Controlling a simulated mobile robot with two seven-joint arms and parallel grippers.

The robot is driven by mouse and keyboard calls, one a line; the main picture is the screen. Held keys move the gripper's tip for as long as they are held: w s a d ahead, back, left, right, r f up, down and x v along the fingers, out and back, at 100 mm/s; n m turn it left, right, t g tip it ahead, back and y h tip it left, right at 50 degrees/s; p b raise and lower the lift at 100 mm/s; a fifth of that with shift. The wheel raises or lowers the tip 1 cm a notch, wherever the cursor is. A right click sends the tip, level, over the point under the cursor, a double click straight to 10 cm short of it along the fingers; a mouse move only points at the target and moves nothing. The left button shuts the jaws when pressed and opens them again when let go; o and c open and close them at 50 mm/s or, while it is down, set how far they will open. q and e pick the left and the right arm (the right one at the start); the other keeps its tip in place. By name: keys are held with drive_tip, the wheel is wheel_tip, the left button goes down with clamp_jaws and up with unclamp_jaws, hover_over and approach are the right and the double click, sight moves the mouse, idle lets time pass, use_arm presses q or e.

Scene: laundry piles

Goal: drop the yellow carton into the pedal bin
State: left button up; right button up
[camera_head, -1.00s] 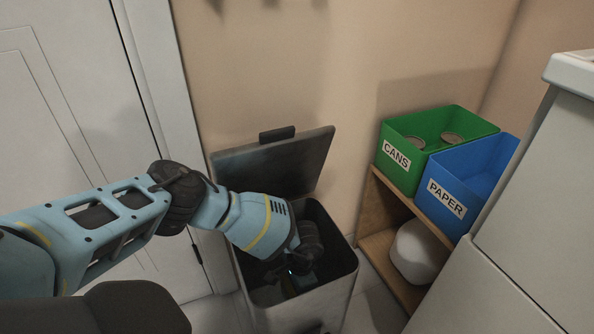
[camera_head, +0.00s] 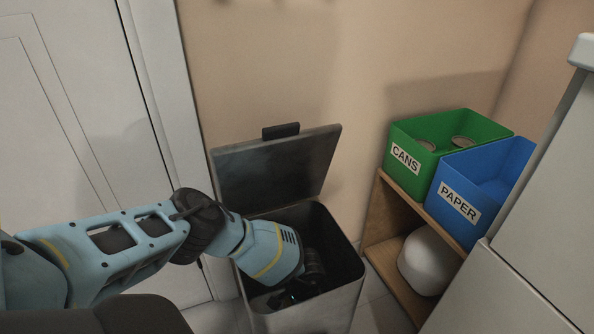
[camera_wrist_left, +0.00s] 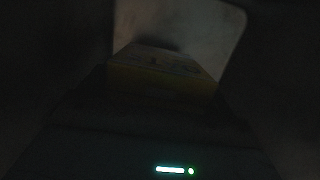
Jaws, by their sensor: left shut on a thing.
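The pedal bin (camera_head: 338,262) stands against the wall with its lid (camera_head: 280,168) raised. My left arm reaches over the near left rim, and my left gripper (camera_head: 290,297) is down inside the bin's mouth, mostly hidden by the wrist. In the dark left wrist view, the yellow carton (camera_wrist_left: 160,80) shows dimly in front of the gripper, with a pale surface beyond it. The left gripper is shut on the carton. The carton cannot be made out in the head view. My right gripper does not show.
A wooden shelf (camera_head: 388,215) to the right of the bin bears a green CANS box (camera_head: 405,158) holding cans and a blue PAPER box (camera_head: 459,204). A white rounded object (camera_head: 428,262) sits on its lower level. A white door (camera_head: 75,110) is at left.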

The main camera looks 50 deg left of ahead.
use_arm(q)
wheel_tip(320, 180, down, 2)
drive_tip(key=shift+b, duration=0.4)
drive_tip(key=o, duration=0.7)
drive_tip(key=shift+r, duration=0.15)
drive_tip(key=r+p, duration=0.1)
drive_tip(key=r, duration=0.2)
drive_tip(key=w+r+p, duration=0.1)
drive_tip(key=r+p, duration=0.1)
drive_tip(key=r, duration=0.2)
drive_tip(key=r+p, duration=0.2)
drive_tip(key=r, duration=0.1)
drive_tip(key=shift+w+d+r, duration=0.3)
drive_tip(key=shift+d+r+p, duration=0.1)
drive_tip(key=shift+r+p, duration=0.2)
drive_tip(key=shift+r, duration=0.25)
